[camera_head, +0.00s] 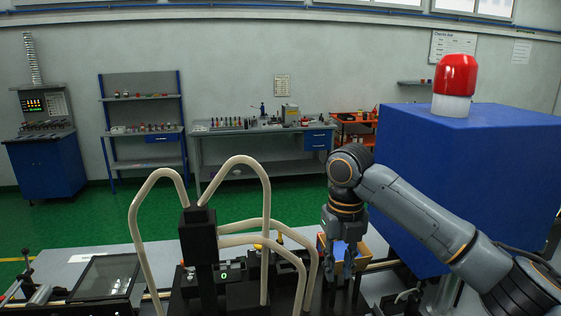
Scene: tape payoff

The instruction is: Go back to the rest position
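My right arm comes in from the right edge and bends down at its wrist. My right gripper (339,268) points down over the bench, in front of an orange-brown bin (376,246) with blue in it. Its two fingers look apart, with nothing visible between them. It hides part of the bin. My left gripper is not in view.
A black machine (199,250) with pale curved hoses (264,185) stands left of my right gripper. A large blue cabinet (470,165) with a red-capped lamp (455,78) stands behind my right arm. A dark framed panel (106,276) lies at left.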

